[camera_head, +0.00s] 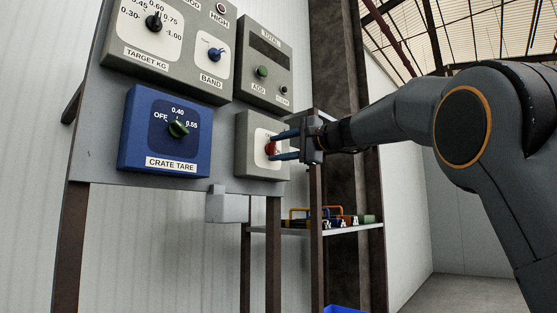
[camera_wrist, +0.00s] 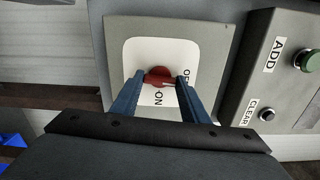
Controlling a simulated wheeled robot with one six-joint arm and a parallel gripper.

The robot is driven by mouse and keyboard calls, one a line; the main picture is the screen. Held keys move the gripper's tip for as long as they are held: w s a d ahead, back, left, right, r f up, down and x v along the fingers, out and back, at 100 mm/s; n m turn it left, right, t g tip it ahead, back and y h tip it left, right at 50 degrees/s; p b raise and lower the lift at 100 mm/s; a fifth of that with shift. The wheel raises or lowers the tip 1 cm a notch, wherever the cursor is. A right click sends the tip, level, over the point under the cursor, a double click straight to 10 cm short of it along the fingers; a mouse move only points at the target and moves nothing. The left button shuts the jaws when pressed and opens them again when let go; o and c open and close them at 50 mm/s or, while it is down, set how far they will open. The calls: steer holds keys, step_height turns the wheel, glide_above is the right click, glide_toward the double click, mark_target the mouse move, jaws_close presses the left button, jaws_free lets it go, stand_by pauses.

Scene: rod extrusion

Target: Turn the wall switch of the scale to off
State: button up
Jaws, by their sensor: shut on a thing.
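The wall switch is a red knob (camera_head: 270,149) on a white plate in a grey box (camera_head: 249,170), at the lower right of the panel. In the wrist view the red knob (camera_wrist: 158,74) sits mid-plate (camera_wrist: 143,48), with OFF printed to its right and ON below it. My gripper (camera_head: 273,144) reaches in from the right, its blue fingers closed on the knob's two sides; the fingers also show in the wrist view (camera_wrist: 160,80). The knob's grip lies roughly crosswise in the wrist view. I cannot tell exactly which word it points to.
A blue CRATE TARE box (camera_head: 140,140) stands left of the switch. A TARGET KG and BAND box (camera_head: 185,75) is above, and a TOTAL box (camera_head: 284,40) with ADD and CLEAR buttons is above right. A shelf (camera_head: 283,230) with small coloured items stands behind, below my gripper.

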steer(key=shift+n+b, duration=0.55)
steer(key=shift+n, duration=0.05)
steer(key=o, duration=1.1)
steer(key=shift+c, duration=0.2)
steer(key=b+v, duration=0.1)
steer(key=v, duration=0.6)
steer(key=shift+s+d, duration=0.3)
